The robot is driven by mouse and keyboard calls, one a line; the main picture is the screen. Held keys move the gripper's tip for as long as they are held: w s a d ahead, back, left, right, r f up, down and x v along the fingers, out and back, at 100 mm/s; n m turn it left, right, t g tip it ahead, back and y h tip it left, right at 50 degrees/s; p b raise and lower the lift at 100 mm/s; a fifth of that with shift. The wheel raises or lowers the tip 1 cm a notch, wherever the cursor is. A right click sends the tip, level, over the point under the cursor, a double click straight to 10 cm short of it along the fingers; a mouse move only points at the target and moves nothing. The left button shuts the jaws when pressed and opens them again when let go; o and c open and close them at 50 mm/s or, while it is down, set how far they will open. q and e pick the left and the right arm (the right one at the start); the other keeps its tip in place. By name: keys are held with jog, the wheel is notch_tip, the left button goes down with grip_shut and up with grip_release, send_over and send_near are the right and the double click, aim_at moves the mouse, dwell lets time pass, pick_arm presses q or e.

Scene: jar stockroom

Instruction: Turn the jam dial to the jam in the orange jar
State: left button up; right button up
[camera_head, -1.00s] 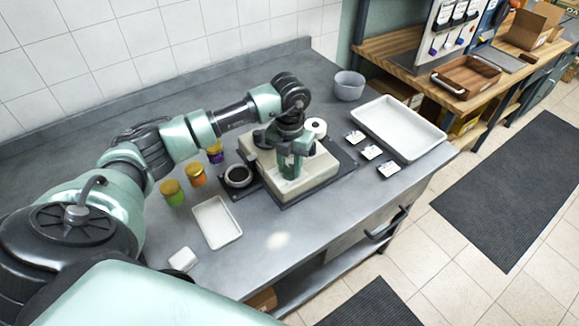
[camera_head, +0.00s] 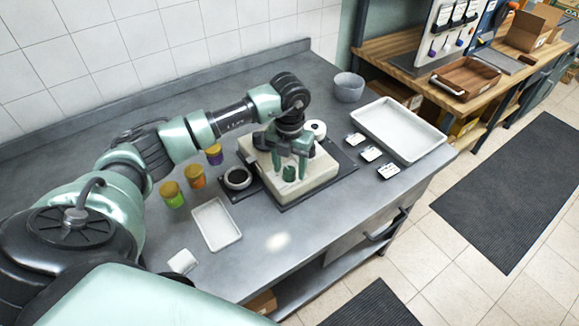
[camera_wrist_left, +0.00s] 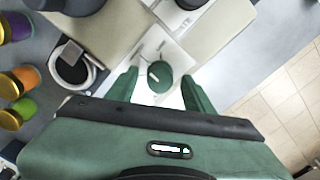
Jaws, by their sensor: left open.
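The jam dial, a round green knob (camera_head: 289,173), sits on the pale face of a beige machine (camera_head: 318,176). In the left wrist view the dial (camera_wrist_left: 160,74) shows a short white mark on its left part; the plate's lettering is too small to read. My left gripper (camera_head: 290,158) is open above the dial. In the wrist view its fingers (camera_wrist_left: 158,90) stand on either side of the dial, apart from it. The orange jar (camera_head: 195,177) stands left of the machine, between the green jar (camera_head: 173,196) and the purple jar (camera_head: 214,156). My right gripper is out of view.
A small white tray (camera_head: 216,224) lies in front. Several label cards (camera_head: 371,154), a large white tray (camera_head: 399,128) and a grey bowl (camera_head: 348,88) are to the right.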

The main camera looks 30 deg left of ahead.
aim_at(289, 170)
pick_arm(q)
notch_tip(289, 170, up, 6)
jog(key=shift+w+r+b, duration=0.1)
jog(key=shift+r+b, duration=0.05)
jog(key=shift+b, duration=0.85)
jog(key=shift+r, duration=0.6)
